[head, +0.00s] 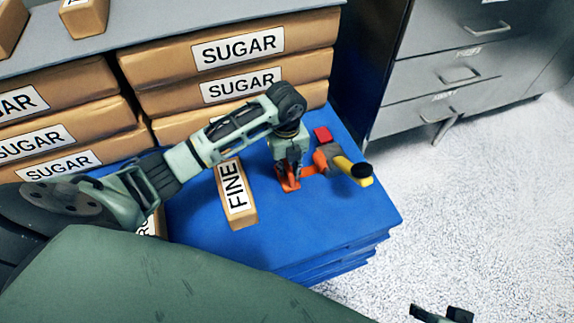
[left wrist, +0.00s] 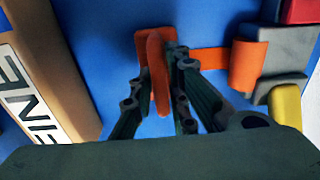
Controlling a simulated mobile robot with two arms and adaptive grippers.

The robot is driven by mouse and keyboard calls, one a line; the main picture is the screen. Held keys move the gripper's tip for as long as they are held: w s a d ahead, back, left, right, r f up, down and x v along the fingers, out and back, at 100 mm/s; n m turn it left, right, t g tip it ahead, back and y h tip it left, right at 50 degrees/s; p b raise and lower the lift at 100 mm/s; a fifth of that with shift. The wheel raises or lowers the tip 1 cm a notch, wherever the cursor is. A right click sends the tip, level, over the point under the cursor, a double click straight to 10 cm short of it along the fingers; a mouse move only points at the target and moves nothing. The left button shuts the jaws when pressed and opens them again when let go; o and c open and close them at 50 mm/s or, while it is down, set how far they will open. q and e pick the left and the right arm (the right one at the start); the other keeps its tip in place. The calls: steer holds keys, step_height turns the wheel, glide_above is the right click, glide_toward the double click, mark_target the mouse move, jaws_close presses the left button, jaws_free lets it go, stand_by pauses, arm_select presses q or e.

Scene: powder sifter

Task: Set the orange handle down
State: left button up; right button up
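The orange handle (head: 289,184) is low over the blue stacked surface (head: 300,228), its flat orange base at or near that surface; I cannot tell whether it touches. In the left wrist view the handle (left wrist: 158,80) stands upright between the fingers of my left gripper (left wrist: 160,62), which close in on both its sides. My left gripper (head: 290,170) points down in the head view. An orange strip (left wrist: 208,61) runs right from the handle towards a grey and yellow part. My right gripper (head: 441,313) shows only partly at the bottom edge, its dark fingers apart.
A box marked FINE (head: 238,205) lies left of the handle. A red block (head: 322,134) and a grey piece with a yellow part (head: 356,172) are to the right. SUGAR boxes (head: 222,50) are stacked behind. The front of the blue surface is clear.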

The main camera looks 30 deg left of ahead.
mark_target(287, 165)
arm_select(q)
steer(key=shift+o, duration=1.2)
steer(key=shift+r, duration=0.2)
step_height(287, 165, up, 8)
steer(key=shift+r+p, duration=0.1)
steer(key=shift+p, duration=1.1)
steer(key=shift+r+p, duration=0.3)
steer(key=shift+r, duration=1.55)
arm_select(e)
steer(key=shift+x, duration=1.15)
